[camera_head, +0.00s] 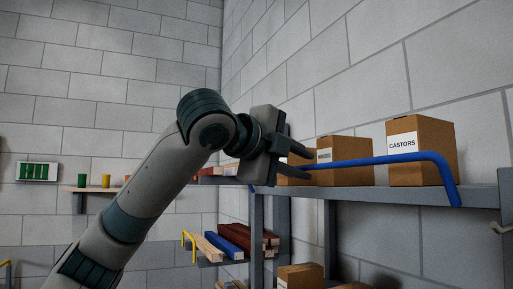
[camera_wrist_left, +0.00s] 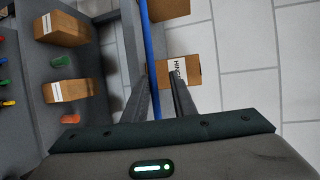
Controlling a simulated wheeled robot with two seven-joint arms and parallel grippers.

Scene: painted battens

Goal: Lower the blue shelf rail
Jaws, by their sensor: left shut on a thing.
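The blue shelf rail (camera_head: 375,160) is a bent bar along the front of the grey upper shelf (camera_head: 400,195). Its right end bends down to the shelf edge, and the bar stands raised in front of the cardboard boxes. My left gripper (camera_head: 308,160) is at the rail's left part, with its fingers around the bar. In the left wrist view the rail (camera_wrist_left: 149,35) runs down between the two fingers of the left gripper (camera_wrist_left: 161,75), which is shut on it. My right gripper is not in view.
A box marked CASTORS (camera_head: 421,150) and another box (camera_head: 345,160) stand on the upper shelf behind the rail. Painted battens (camera_head: 235,240) lie on a lower rack behind a yellow rail (camera_head: 189,247). Small coloured cups (camera_head: 106,181) stand on a wall shelf at left.

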